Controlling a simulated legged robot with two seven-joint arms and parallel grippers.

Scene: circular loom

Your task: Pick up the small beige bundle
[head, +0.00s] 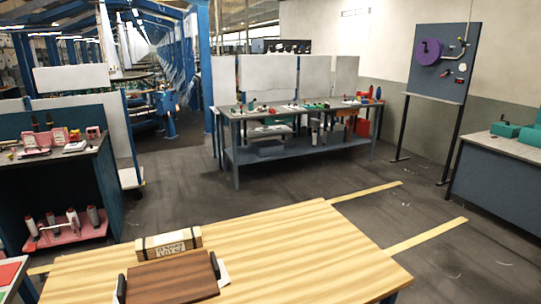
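A small beige bundle (168,244) lies on the light wooden tabletop (290,250), near its far left edge. It is box-shaped, with dark bands near both ends and dark printed lettering on its near side. A dark brown block or board (172,279) is just in front of it, and a gap between the two cannot be made out. Upright black and white pieces stand at the left and right sides of the brown block; I cannot tell what they are. Neither of my grippers can be made out in the head view.
The right half of the tabletop is clear. A workbench (300,156) with tools stands beyond open floor. A dark shelf unit (104,185) with spools is at the left. A pegboard stand (440,62) with a purple reel and a counter (500,180) are at the right.

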